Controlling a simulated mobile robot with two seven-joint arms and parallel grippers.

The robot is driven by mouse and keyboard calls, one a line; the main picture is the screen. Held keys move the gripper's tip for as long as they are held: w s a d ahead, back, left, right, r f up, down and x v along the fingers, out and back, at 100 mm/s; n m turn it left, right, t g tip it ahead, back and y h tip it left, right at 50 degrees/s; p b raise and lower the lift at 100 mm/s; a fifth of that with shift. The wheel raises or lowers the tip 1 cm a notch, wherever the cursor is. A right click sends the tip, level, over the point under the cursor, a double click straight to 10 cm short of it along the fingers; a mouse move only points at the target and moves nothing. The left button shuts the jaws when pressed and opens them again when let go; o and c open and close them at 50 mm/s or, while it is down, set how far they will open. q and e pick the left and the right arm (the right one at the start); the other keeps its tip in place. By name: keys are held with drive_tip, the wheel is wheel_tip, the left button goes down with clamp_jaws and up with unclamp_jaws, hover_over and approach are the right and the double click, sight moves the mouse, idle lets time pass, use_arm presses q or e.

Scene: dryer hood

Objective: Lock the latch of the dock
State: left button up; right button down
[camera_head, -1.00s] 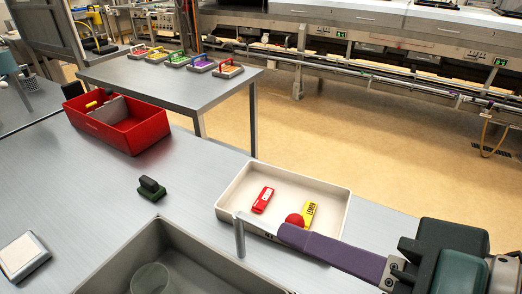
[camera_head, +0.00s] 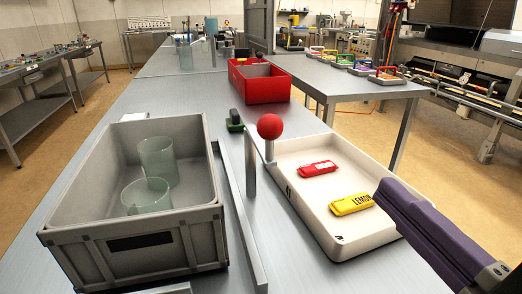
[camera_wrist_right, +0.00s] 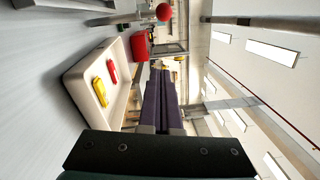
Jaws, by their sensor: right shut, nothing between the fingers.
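The latch shows as a red ball knob (camera_head: 270,127) on a short grey stem, standing beside an upright grey post (camera_head: 251,165). A metal rail (camera_head: 240,215), seemingly part of the dock, runs along the right side of a grey crate (camera_head: 130,235). My right gripper (camera_head: 384,192) has purple fingers that are shut and empty, to the right of the knob and apart from it, near the white tray. In the right wrist view the fingers (camera_wrist_right: 158,68) point up the picture, with the red knob (camera_wrist_right: 164,12) well beyond them. My left gripper is not in view.
The crate holds two clear cups (camera_head: 157,160). The white tray (camera_head: 375,243) holds a red packet (camera_head: 319,168) and a yellow packet (camera_head: 351,204). A dark green block (camera_head: 234,122) and a red bin (camera_head: 260,90) stand farther back. A second table (camera_head: 345,78) is behind.

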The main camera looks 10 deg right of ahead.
sight(260, 125)
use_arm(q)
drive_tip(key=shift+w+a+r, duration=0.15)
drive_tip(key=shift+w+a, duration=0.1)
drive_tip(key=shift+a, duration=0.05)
use_arm(e)
drive_tip(key=shift+w+a, duration=0.15)
drive_tip(key=shift+w, duration=0.05)
use_arm(q)
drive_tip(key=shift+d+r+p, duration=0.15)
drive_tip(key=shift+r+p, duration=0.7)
drive_tip(key=shift+p, duration=0.1)
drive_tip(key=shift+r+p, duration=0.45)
use_arm(e)
drive_tip(key=w+a+r, duration=0.1)
drive_tip(key=w+a, duration=0.3)
drive_tip(key=w, duration=0.6)
drive_tip(key=shift+w+a+r, duration=0.15)
drive_tip(key=shift+w+a, duration=0.1)
drive_tip(key=shift+a, duration=0.05)
